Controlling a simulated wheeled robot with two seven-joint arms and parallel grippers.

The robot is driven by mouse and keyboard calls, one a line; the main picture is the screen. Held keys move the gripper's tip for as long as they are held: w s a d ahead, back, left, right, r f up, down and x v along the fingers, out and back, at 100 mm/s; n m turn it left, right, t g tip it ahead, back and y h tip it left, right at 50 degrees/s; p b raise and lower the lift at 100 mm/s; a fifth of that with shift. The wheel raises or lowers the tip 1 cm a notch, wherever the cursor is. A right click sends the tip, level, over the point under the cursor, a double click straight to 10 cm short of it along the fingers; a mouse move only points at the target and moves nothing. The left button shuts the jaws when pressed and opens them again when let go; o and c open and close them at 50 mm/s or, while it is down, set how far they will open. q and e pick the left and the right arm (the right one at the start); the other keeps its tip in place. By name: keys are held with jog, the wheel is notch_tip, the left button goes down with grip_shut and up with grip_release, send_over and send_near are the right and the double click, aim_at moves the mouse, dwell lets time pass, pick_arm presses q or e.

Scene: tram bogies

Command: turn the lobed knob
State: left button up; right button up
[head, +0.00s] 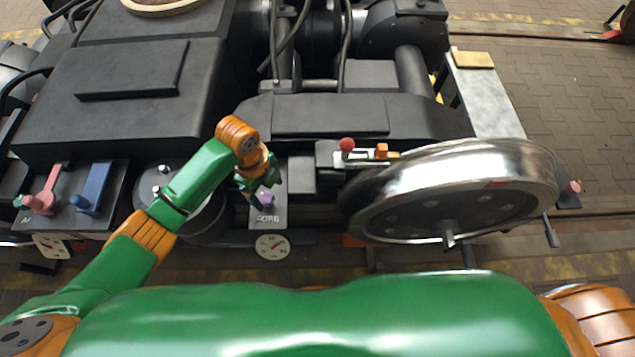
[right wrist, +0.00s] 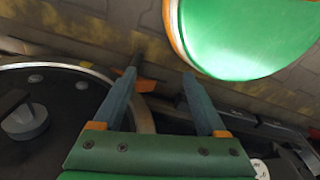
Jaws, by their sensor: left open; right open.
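A small purple knob (head: 267,200), which looks like the lobed knob, sits on a grey lettered plate (head: 268,218) at the front of the bogie. My left gripper (head: 259,193) is open and points down right at the knob. Its fingers partly cover the knob, and I cannot tell whether they touch it. My right gripper (right wrist: 158,80) shows only in the right wrist view. It is open, with nothing between its fingers, and is over the floor beside the wheel.
A large shiny wheel (head: 470,155) stands right of the plate. A red lever (head: 42,200) and a blue lever (head: 92,188) are at the left. A round white dial (head: 272,246) hangs below the plate. A red ball-topped handle (head: 347,145) stands behind.

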aim_at(266, 197)
pick_arm(q)
jog(key=shift+w+a+r+m+y, duration=0.3)
jog(key=shift+w+a+r+m, duration=0.15)
jog(key=shift+w+a, duration=0.25)
jog(key=shift+w+a+f+m, duration=0.15)
jog(key=shift+a+f+m, duration=0.05)
jog(key=shift+m, duration=0.05)
notch_tip(266, 197, down, 7)
jog(key=shift+r+b, duration=0.15)
jog(key=shift+b, duration=1.05)
grip_shut()
jog(key=shift+r, duration=0.1)
pick_arm(e)
jog(key=s+f, duration=0.1)
jog(key=f, duration=0.1)
jog(key=s+f, duration=0.1)
jog(key=shift+s+d, duration=0.25)
jog(key=shift+s, duration=0.05)
jog(key=shift+r, duration=0.1)
